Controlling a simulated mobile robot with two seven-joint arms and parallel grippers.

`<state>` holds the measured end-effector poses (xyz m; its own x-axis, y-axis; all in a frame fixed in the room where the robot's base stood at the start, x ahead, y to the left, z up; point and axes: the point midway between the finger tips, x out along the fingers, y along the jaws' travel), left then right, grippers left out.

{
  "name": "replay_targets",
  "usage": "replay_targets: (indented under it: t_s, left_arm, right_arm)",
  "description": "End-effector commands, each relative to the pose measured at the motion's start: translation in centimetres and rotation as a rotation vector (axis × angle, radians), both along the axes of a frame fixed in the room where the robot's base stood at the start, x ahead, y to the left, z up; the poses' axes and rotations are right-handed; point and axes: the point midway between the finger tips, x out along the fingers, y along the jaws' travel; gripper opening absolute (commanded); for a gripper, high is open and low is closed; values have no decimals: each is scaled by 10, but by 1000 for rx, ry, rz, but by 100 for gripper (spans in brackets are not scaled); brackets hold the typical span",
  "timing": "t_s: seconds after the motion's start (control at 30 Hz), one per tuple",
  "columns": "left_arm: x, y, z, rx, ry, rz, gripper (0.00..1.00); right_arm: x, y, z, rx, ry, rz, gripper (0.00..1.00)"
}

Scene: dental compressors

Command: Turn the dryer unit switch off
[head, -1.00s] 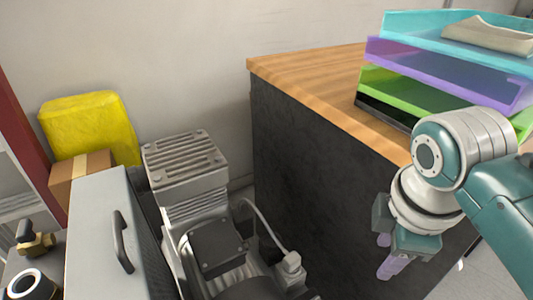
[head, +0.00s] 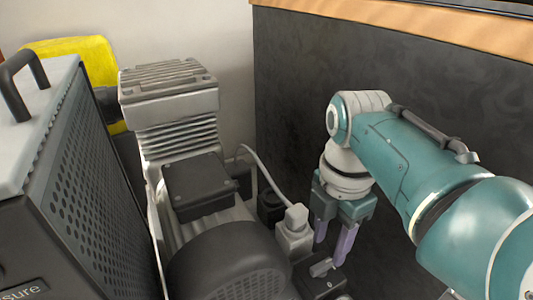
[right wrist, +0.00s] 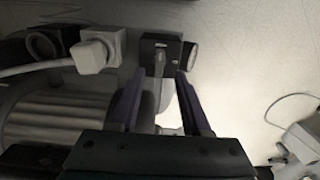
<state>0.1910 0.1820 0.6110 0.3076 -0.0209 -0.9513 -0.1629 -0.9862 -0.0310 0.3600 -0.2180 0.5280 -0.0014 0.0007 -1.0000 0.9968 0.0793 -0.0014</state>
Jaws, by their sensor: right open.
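A small dark switch box (head: 318,284) with a grey lever (head: 322,267) sits low beside the compressor motor in the head view; I take it to be the dryer unit switch. My right gripper (head: 333,241) is open and empty, pointing down just above and behind the box. In the right wrist view, the switch box (right wrist: 161,44) and its lever (right wrist: 159,64) show ahead, between the lines of the two purple fingers of the right gripper (right wrist: 160,76). No clear contact shows. My left gripper is out of view.
The compressor (head: 172,108) and its round black motor cover (head: 232,268) stand left of the gripper. A white plug (head: 295,218) with a cable is close beside it. A perforated cabinet (head: 95,190) is at left; a dark counter side (head: 330,75) rises behind.

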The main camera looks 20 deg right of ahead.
Motion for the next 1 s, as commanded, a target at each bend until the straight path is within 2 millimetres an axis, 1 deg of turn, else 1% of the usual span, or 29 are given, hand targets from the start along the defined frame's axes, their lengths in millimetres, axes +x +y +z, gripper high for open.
replay_targets:
  t_s: [0.03,0.1,0.23,0.4,0.63,0.67,1.0]
  left_arm:
    - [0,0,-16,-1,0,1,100]
    - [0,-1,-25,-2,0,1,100]
    - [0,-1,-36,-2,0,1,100]
    - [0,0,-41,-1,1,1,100]
    - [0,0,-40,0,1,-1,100]
    - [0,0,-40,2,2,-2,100]
    - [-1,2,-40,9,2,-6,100]
  right_arm:
    - [0,0,-19,1,-1,-1,48]
    - [0,0,-31,2,0,-1,48]
    - [0,0,-46,1,0,-1,48]
    - [0,0,-52,0,-2,-1,48]
    - [0,0,-51,0,-2,-1,48]
    - [0,0,-51,0,-2,-1,46]
    - [0,0,-51,0,-1,-2,8]
